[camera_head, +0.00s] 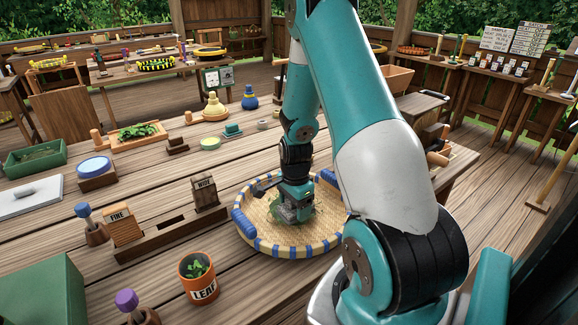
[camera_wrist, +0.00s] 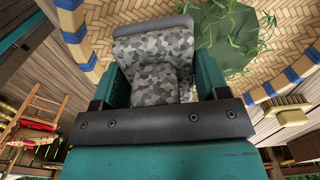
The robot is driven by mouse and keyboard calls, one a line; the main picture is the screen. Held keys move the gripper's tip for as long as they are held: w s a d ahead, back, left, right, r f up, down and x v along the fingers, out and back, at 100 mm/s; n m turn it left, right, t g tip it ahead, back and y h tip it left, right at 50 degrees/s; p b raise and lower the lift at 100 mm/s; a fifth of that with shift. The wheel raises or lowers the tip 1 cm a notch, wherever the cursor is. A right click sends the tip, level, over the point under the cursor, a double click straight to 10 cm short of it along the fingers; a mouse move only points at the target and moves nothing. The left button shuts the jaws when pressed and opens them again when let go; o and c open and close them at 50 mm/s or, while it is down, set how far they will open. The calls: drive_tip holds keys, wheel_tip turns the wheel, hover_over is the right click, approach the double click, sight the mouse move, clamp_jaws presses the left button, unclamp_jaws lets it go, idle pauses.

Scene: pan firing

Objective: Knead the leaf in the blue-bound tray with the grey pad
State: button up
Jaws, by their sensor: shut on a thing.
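The blue-bound tray (camera_head: 262,237) is a round woven tray with blue bindings on its rim, on the wooden table. Green leaf (camera_head: 305,212) lies on its floor, partly hidden by my gripper. In the wrist view the leaf (camera_wrist: 238,38) is a dark green patch with loose strands, beyond the pad. My gripper (camera_head: 292,205) is low over the inside of the tray, shut on the grey pad (camera_wrist: 155,48), which has a mottled grey pattern. The pad's far end is beside or over the leaf's edge; I cannot tell whether it touches.
An orange pot marked LEAF (camera_head: 199,288) stands in front of the tray. A wooden rack with FINE (camera_head: 120,226) and WIDE (camera_head: 205,193) blocks is to the left. My arm hides the tray's right side. Table planks left of the tray are partly clear.

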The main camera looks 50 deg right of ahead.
drive_tip(key=shift+r, duration=0.6)
drive_tip(key=shift+r+p, duration=0.75)
drive_tip(key=shift+p, duration=0.1)
drive_tip(key=shift+f, duration=0.1)
